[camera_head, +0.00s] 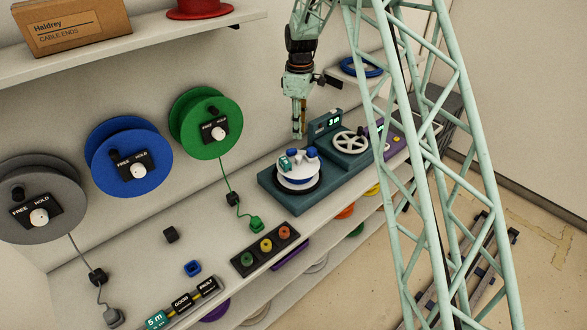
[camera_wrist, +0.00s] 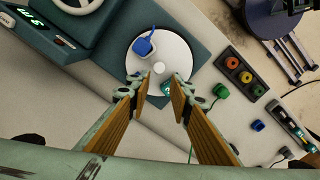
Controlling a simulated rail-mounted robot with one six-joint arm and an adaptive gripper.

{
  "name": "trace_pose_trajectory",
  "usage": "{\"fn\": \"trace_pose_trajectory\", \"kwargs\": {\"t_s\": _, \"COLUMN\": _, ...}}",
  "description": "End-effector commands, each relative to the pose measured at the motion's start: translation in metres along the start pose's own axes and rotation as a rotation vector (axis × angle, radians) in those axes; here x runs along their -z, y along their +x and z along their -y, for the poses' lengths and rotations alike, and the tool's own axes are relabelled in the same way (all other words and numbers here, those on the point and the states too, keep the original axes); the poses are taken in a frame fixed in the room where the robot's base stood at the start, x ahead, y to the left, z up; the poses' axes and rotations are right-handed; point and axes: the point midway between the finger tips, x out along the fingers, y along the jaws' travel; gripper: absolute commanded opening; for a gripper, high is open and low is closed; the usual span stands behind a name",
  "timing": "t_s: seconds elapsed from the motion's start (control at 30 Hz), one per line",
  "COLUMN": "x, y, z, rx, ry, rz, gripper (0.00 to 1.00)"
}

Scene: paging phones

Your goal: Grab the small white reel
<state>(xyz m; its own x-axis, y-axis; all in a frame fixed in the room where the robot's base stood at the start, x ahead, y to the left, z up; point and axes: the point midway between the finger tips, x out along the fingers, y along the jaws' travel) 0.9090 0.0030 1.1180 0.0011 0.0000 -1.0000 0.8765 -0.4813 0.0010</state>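The small white reel (camera_head: 298,177) sits on a dark round plate at the near end of the teal winding machine (camera_head: 268,197). Blue parts and a small teal tag show on its top. In the wrist view the white reel (camera_wrist: 178,58) lies just beyond my fingertips, with a blue clip at its upper left. My gripper (camera_head: 299,134) hangs above the reel, pointing down. In the wrist view my gripper (camera_wrist: 164,83) is open, its fingers apart with nothing held between them. Part of the reel's near edge is hidden by the fingertips.
A spoked handwheel (camera_head: 350,142) and a display (camera_head: 325,121) stand on the machine beside the reel. Grey, blue (camera_head: 128,155) and green (camera_head: 205,123) spools hang on the wall. A tray of coloured pieces (camera_head: 265,249) lies in front. A shelf (camera_head: 150,38) runs above.

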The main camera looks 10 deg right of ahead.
Motion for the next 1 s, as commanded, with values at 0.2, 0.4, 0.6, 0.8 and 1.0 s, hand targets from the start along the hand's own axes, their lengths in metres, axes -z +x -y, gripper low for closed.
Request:
{"fn": "trace_pose_trajectory", "kwargs": {"t_s": 0.2, "x": 0.001, "y": 0.004, "z": -0.002, "rx": 0.001, "ry": -0.008, "rz": 0.001, "gripper": 0.2}}
{"fn": "trace_pose_trajectory", "kwargs": {"t_s": 0.4, "x": 0.001, "y": 0.004, "z": -0.002, "rx": 0.001, "ry": -0.007, "rz": 0.001, "gripper": 0.2}}
{"fn": "trace_pose_trajectory", "kwargs": {"t_s": 0.6, "x": 0.001, "y": 0.009, "z": -0.002, "rx": 0.002, "ry": -0.007, "rz": 0.001, "gripper": 0.2}}
{"fn": "trace_pose_trajectory", "kwargs": {"t_s": 0.8, "x": 0.001, "y": 0.026, "z": -0.002, "rx": 0.003, "ry": -0.007, "rz": 0.002, "gripper": 0.2}}
{"fn": "trace_pose_trajectory", "kwargs": {"t_s": 1.0, "x": 0.001, "y": 0.052, "z": -0.002, "rx": 0.003, "ry": -0.007, "rz": 0.002, "gripper": 0.2}}
